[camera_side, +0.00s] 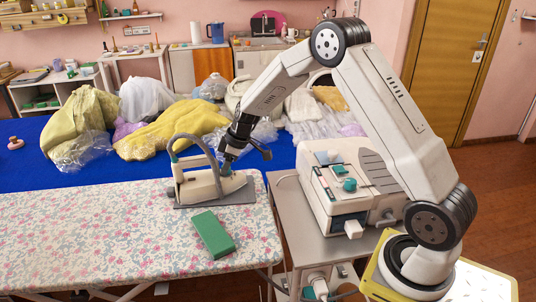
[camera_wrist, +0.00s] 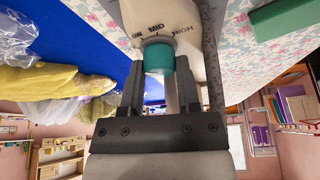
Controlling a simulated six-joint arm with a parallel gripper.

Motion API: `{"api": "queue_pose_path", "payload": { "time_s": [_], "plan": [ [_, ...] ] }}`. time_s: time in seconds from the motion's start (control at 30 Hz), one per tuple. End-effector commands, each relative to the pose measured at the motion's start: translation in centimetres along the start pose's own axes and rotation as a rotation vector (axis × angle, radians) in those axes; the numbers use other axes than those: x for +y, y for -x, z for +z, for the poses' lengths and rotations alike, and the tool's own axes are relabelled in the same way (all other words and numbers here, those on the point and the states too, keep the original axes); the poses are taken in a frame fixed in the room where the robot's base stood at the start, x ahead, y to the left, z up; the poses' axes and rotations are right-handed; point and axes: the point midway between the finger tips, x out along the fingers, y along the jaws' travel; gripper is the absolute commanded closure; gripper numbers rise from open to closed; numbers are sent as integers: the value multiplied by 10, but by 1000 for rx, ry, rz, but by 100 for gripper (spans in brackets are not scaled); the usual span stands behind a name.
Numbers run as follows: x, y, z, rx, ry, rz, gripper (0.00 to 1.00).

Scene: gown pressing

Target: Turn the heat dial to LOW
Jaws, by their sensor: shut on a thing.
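The heat dial (camera_wrist: 158,56) is a teal knob on the pale iron (camera_side: 205,184). In the wrist view the printed words LOW, MID and HIGH curve around its far side, with LOW at left, MID near the middle and HIGH at right. My gripper (camera_wrist: 160,72) has one finger on each side of the dial and is shut on it. I cannot make out which word the dial points to. In the side view my gripper (camera_side: 231,156) reaches down to the iron's right part and mostly hides the dial. The iron rests on a grey plate on the floral ironing board.
A green block (camera_side: 212,235) lies on the ironing board (camera_side: 90,235) in front of the iron. A grey hose (camera_side: 192,137) arches over the iron beside my gripper. Bagged garments (camera_side: 165,130) cover the blue table behind. A boxy white machine (camera_side: 340,190) stands at right.

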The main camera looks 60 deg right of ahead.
Motion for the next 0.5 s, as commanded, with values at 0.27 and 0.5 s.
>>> {"api": "queue_pose_path", "payload": {
  "time_s": [0.27, 0.5],
  "plan": [
    [0, 0, 0, 2, -66, 27, 100],
    [0, 0, 0, 2, -64, 27, 52]
  ]
}}
